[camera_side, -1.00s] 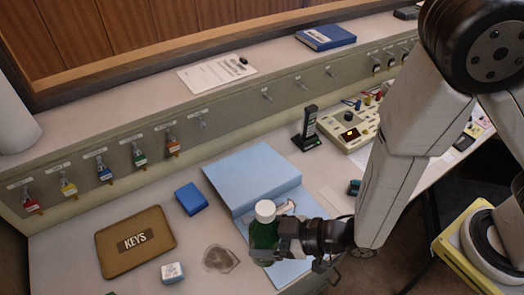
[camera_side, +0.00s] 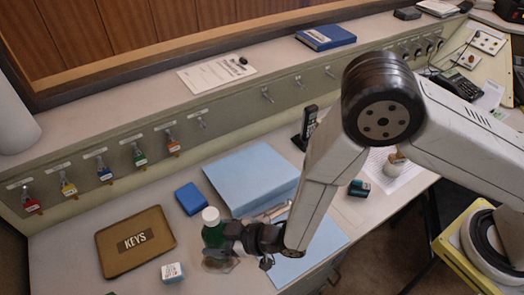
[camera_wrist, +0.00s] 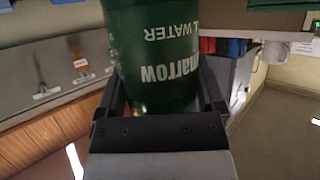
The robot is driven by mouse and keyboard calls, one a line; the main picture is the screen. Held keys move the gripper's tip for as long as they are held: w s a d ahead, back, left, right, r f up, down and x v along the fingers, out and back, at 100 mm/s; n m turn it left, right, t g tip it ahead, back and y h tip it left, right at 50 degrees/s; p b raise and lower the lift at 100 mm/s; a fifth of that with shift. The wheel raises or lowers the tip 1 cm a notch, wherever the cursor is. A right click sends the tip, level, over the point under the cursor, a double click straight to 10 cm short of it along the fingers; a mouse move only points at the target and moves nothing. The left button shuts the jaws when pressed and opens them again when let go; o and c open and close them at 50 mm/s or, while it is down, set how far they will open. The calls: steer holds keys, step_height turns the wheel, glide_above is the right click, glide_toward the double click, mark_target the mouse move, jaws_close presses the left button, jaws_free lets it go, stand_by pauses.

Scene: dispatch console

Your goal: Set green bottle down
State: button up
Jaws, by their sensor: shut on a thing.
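The green bottle (camera_side: 212,234) has a white cap and stands upright in the side view, left of the light blue folder. My gripper (camera_side: 222,240) is shut on it from the right. In the wrist view the green bottle (camera_wrist: 165,50) fills the space between the two fingers of my gripper (camera_wrist: 160,110), its white lettering upside down. The bottle's base is partly hidden by my gripper in the side view, and I cannot tell whether it touches the desk.
A brown KEYS tray (camera_side: 110,262) lies to the left. A small white-topped block (camera_side: 172,272) and a blue box (camera_side: 191,198) are nearby. The light blue folder (camera_side: 250,175) lies behind my gripper. Tagged keys hang on the rear panel (camera_side: 90,165).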

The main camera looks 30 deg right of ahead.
mark_target(217, 244)
steer(key=shift+w+a+f, duration=0.1)
steer(key=shift+f, duration=0.05)
steer(key=shift+w+a+f, duration=0.15)
steer(key=shift+w+f, duration=0.05)
steer(key=shift+f, duration=1.6)
steer(key=o, duration=1.1)
steer(key=shift+f, duration=0.15)
steer(key=shift+s+r, duration=0.1)
steer(key=shift+r, duration=0.1)
steer(key=shift+v, duration=5.95)
